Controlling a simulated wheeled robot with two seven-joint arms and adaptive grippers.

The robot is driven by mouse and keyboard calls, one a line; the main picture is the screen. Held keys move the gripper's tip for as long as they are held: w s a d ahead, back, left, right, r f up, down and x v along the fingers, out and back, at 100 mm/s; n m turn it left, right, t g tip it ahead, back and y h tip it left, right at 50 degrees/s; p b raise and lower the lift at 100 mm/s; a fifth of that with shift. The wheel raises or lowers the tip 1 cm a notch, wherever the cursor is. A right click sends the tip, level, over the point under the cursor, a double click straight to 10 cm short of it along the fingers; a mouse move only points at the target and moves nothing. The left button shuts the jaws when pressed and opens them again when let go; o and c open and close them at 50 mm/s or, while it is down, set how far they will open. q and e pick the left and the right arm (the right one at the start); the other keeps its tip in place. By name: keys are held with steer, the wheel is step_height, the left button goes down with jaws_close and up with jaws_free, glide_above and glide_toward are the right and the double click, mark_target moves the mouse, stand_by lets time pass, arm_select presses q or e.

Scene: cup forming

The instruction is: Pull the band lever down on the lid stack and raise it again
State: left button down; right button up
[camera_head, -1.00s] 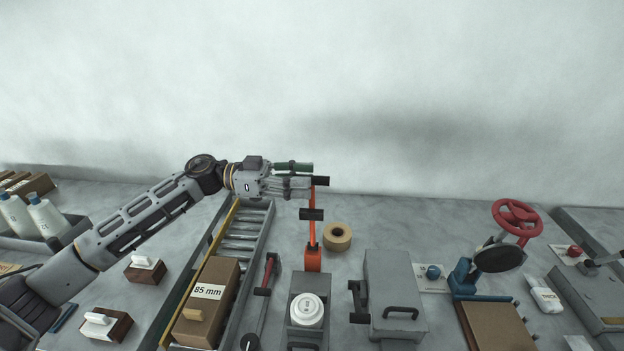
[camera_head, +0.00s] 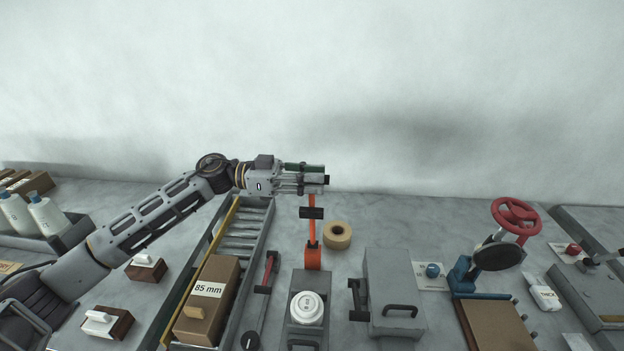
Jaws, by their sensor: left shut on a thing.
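The band lever (camera_head: 312,228) is an orange upright bar with a black crosspiece, rising from an orange base block. It stands upright behind the white lid stack (camera_head: 307,308), which sits in a grey holder. My left gripper (camera_head: 318,180) is at the top of the lever, shut on its dark handle, most of which the fingers hide. My right gripper is not in view.
A tan tape roll (camera_head: 337,235) lies just right of the lever. A roller track with a brown 85 mm box (camera_head: 207,300) runs on the left. A grey box with a handle (camera_head: 394,295) stands right of the lids. A red handwheel (camera_head: 517,217) is farther right.

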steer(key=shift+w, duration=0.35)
arm_select(q)
steer(key=shift+s+f, duration=0.1)
